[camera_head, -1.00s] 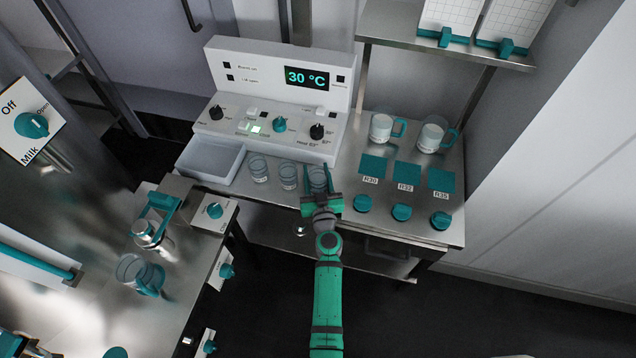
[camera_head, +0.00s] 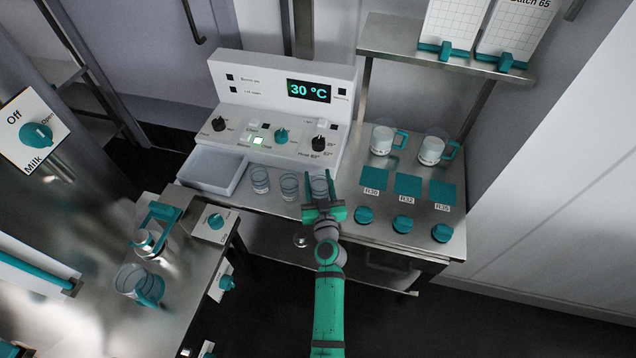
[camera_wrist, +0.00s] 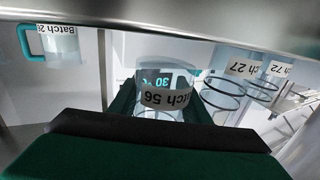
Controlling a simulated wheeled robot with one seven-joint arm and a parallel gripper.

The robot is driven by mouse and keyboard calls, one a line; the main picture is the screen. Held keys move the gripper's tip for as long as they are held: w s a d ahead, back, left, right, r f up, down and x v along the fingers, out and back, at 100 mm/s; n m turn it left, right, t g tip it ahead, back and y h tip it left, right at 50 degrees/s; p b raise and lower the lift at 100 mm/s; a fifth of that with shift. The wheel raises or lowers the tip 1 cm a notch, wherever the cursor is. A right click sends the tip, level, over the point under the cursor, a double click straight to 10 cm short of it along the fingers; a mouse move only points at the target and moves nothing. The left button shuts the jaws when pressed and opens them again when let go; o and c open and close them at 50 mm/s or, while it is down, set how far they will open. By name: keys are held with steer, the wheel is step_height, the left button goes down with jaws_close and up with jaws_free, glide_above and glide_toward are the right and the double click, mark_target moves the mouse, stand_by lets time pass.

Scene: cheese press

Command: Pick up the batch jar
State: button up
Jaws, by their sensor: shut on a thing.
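Three clear jars stand in a row in front of the control panel in the head view. My gripper (camera_head: 321,191) is at the rightmost jar (camera_head: 320,184), with one finger on each side, shut on it. In the wrist view this jar (camera_wrist: 166,97) sits upright in the image between the dark fingers, its label upside down and reading "tch 56". Whether its base touches the steel top is hidden. The middle jar (camera_head: 289,186) and left jar (camera_head: 260,180) are apart from the gripper. In the wrist view two jars labelled "27" (camera_wrist: 222,92) and "72" (camera_wrist: 262,88) show.
A white tray (camera_head: 213,168) is left of the jars. The control panel (camera_head: 270,135) reading 30 °C stands behind. Right are teal pads (camera_head: 407,185), teal knobs (camera_head: 403,224) and two teal-handled mugs (camera_head: 382,139) (camera_head: 432,149). A shelf (camera_head: 440,60) overhangs the right side.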

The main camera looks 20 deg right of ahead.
mark_target(317, 182)
steer(key=s+a+r, duration=0.5)
steer(key=s+r, duration=0.5)
steer(key=s, duration=0.3)
